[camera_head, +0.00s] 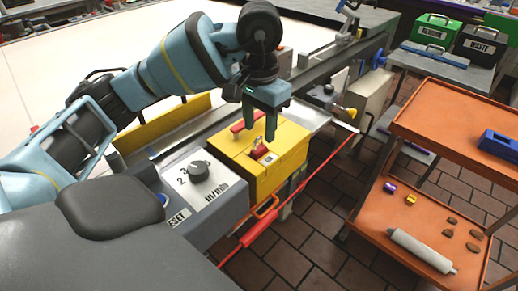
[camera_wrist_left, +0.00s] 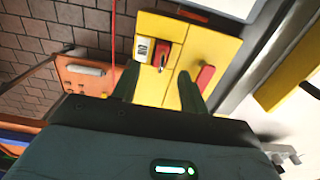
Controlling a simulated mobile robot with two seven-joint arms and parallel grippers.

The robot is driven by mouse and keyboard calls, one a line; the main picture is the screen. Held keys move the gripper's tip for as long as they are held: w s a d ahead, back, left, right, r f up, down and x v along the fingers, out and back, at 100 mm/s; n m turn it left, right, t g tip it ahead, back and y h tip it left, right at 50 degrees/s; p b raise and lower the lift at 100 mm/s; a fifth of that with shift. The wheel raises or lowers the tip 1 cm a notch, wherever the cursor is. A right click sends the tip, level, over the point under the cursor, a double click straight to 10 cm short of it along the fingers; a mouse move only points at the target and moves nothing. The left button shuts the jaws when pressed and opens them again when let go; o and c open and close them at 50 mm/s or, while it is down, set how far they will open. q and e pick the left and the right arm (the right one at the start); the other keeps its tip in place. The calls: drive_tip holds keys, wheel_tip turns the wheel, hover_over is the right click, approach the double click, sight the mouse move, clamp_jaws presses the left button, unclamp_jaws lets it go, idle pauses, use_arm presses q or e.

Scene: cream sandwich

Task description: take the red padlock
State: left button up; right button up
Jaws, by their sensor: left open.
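The red padlock (camera_head: 259,152) appears as a small red body with a bit of metal on top of the yellow box (camera_head: 285,165), partly covered by my gripper in the head view. In the left wrist view the red padlock (camera_wrist_left: 164,50) lies beside a white label, just beyond the fingertips. My left gripper (camera_head: 259,131) is open and empty, pointing down above the yellow box. In the left wrist view its two fingers (camera_wrist_left: 158,68) stand apart, with the padlock in line with the gap between them. My right gripper is not in view.
A red handle (camera_wrist_left: 205,77) on the yellow box is close to one finger. A grey panel with a black knob (camera_head: 199,171) adjoins the box. A red bar (camera_head: 262,221) runs in front. An orange cart (camera_head: 385,240) stands right, with tiled floor between.

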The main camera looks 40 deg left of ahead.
sight(259, 137)
use_arm(q)
drive_tip(key=shift+f, duration=2.3)
clamp_jaws()
